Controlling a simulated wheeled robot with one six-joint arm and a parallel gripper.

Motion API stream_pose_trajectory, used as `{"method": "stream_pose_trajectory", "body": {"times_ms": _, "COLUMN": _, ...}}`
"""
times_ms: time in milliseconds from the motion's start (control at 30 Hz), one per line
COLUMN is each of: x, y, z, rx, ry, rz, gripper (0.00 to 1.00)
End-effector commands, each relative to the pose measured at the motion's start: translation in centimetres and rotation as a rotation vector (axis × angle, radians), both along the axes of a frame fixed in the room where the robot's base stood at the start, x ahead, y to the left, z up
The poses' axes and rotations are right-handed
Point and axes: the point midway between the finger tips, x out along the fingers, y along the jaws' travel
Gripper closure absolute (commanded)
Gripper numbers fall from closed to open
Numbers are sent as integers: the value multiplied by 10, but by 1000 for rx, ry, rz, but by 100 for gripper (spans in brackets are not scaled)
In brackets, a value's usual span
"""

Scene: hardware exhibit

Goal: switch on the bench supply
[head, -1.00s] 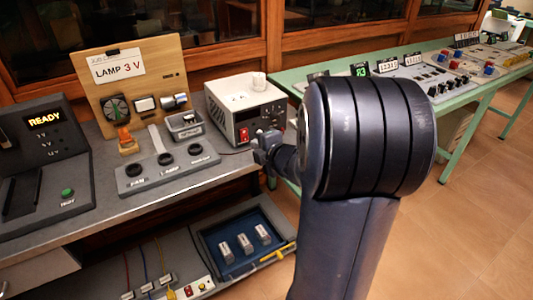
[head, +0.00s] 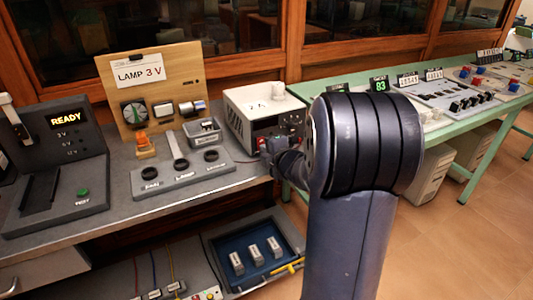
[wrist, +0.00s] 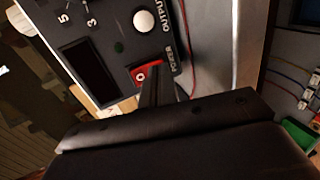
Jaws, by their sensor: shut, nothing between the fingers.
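The bench supply (head: 262,100) is a pale box with a dark front panel, standing at the right end of the grey bench. In the wrist view its panel (wrist: 110,48) shows a white knob, a dark display and the words OUTPUT and POWER. The red power rocker switch (wrist: 146,72) sits beside POWER, with a white circle mark visible on it. My gripper (wrist: 156,88) is shut and empty, its fingertips right at the switch's edge. I cannot tell whether they touch it. In the head view my gripper (head: 270,152) covers part of the panel.
A READY console (head: 60,160) is further left. A blue tray (head: 235,262) with metal blocks lies below the bench. A green table (head: 440,132) stands to the right.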

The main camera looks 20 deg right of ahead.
Motion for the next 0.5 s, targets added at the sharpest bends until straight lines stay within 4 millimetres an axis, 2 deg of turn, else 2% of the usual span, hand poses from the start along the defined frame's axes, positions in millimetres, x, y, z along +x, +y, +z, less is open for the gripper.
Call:
{"method": "stream_pose_trajectory", "body": {"times_ms": 67, "x": 2, "y": 0, "z": -9, "rx": 1, "ry": -22, "rz": 0, "gripper": 100}}
{"method": "stream_pose_trajectory", "body": {"times_ms": 100, "x": 2, "y": 0, "z": -3, "rx": 0, "ry": -21, "rz": -1, "gripper": 100}}
{"method": "stream_pose_trajectory", "body": {"times_ms": 500, "x": 2, "y": 0, "z": 6, "rx": 1, "ry": -20, "rz": 0, "gripper": 100}}
